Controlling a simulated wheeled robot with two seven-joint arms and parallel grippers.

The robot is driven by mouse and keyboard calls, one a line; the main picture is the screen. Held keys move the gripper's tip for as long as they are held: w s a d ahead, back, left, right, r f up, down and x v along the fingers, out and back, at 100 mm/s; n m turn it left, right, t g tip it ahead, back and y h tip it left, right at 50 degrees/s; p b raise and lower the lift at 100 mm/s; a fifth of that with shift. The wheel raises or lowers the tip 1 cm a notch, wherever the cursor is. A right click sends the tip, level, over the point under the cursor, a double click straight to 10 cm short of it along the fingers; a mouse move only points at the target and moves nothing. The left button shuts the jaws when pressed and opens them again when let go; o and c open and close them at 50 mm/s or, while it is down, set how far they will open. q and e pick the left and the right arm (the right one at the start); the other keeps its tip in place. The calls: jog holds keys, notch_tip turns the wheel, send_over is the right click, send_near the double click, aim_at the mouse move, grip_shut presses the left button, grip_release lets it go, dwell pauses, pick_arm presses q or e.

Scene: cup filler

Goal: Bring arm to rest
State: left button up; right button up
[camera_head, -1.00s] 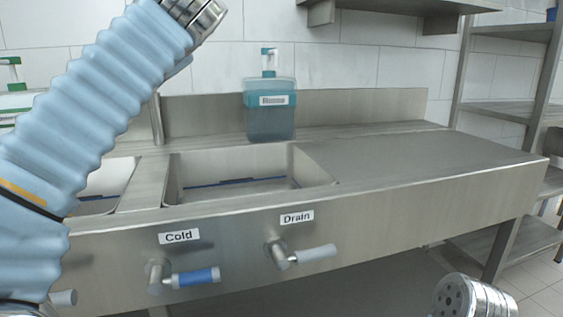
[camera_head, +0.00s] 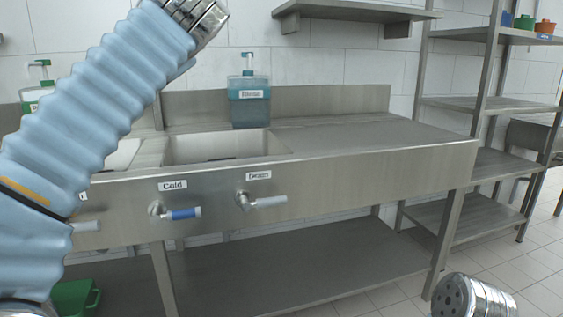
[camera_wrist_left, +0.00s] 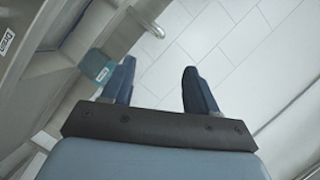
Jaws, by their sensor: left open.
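My left arm, in a pale blue ribbed sleeve, rises from the lower left in the head view, its metal end near the top edge. My left gripper shows in the left wrist view (camera_wrist_left: 158,88). Its two dark blue fingers stand apart with nothing between them, over pale floor tiles. In the head view its fingers are out of the picture. A round metal part of my right side shows at the bottom right of the head view. No right gripper fingers are visible.
A steel sink unit (camera_head: 400,158) stands ahead with a basin, a blue-handled Cold tap (camera_head: 184,213) and a Drain tap (camera_head: 268,202). A teal Rinse bottle (camera_head: 250,102) stands behind the basin. Shelving (camera_head: 490,104) is at right. A green crate (camera_head: 74,298) is at lower left. Floor at right is clear.

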pick_arm(q)
jog(key=w+d+f+m+h, duration=0.25)
jog(key=w+f, duration=0.25)
jog(key=f, duration=0.3)
jog(key=w+d+f+m+g+h, duration=0.1)
jog(key=w+d+f, duration=0.35)
jog(key=f, duration=0.25)
jog(key=w+d+f+m+h, duration=0.2)
jog(key=w+f, duration=0.3)
jog(key=f, duration=0.3)
jog(key=d+f+g+h, duration=0.3)
jog(key=f+g, duration=0.1)
jog(key=f, duration=2.1)
jog(key=s+f+n+g+h, duration=0.15)
jog(key=s+f, duration=0.35)
jog(key=f, duration=0.7)
jog(key=s+f+n+g+h, duration=0.1)
jog(key=s+f+g+h, duration=0.15)
jog(key=s+f, duration=0.65)
jog(key=s+f+n+g, duration=0.1)
jog(key=s+f+n, duration=0.3)
jog(key=s+f, duration=0.4)
jog(key=s+a+f+n+g, duration=0.1)
jog(key=s+f+n, duration=0.4)
jog(key=s, duration=0.8)
notch_tip(320, 180, down, 3)
jog(key=shift+s+a+r+g+h, duration=0.1)
jog(key=shift+s+a+g+h, duration=0.2)
jog(key=shift+g+h, duration=0.2)
